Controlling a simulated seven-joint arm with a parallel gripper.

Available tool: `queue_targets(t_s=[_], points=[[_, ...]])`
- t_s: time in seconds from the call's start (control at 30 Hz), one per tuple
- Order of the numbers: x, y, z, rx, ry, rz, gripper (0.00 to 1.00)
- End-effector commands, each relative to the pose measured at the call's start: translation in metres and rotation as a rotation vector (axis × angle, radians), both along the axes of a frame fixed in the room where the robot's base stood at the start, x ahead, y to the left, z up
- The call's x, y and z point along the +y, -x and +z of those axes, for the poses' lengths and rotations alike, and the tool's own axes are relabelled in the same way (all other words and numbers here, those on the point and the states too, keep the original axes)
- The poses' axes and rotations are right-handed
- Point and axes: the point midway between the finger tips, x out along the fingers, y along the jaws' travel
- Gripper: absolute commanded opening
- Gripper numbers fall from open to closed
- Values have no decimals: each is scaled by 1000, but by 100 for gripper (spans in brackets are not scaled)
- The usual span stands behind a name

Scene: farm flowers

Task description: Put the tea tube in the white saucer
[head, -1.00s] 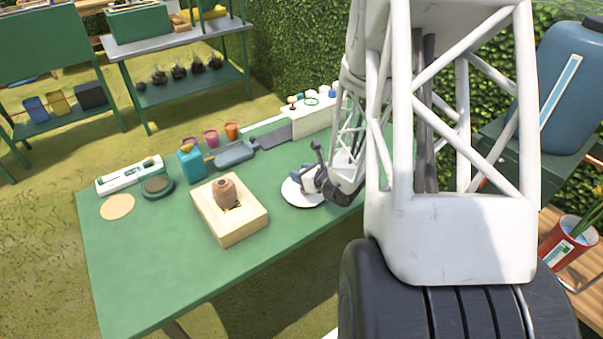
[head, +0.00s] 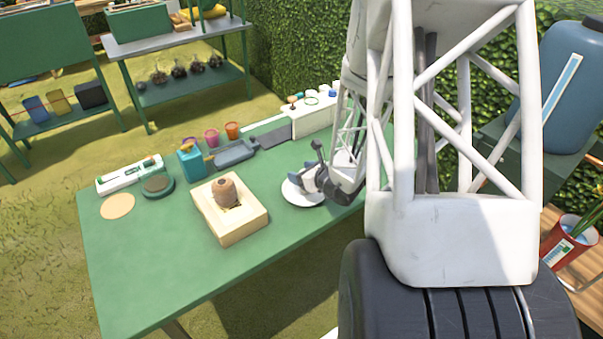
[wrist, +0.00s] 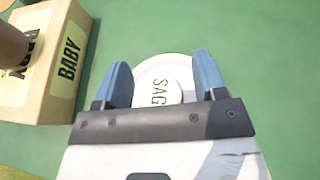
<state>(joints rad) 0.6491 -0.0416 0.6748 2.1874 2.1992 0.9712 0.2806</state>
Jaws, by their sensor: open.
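The white saucer (head: 289,190) lies on the green table, right of the wooden block. It also shows in the wrist view (wrist: 146,72), between and beyond my fingers. A pale round piece lettered "SAG" (wrist: 172,88) sits within the saucer's outline, partly hidden by my gripper's edge. It looks like the tea tube seen end on, but its full shape is hidden. My gripper (wrist: 161,66) is open, with one blue finger on each side of the lettered piece and gaps between. In the head view my gripper (head: 311,177) is low over the saucer and covers part of it.
A pale wooden block marked "BABY" (wrist: 50,75) stands left of my gripper, with a brown pot (head: 226,191) in it. Behind are a teal box (head: 191,163), a grey tray (head: 235,153) and several small cups. The table's front left is clear.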

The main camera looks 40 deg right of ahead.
Motion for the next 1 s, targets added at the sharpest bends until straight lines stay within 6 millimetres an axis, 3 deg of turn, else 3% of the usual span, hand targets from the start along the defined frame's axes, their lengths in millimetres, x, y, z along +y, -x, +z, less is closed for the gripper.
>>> queue_targets(t_s=[1.0], points=[[-16,98,41,0,0,-3,65]])
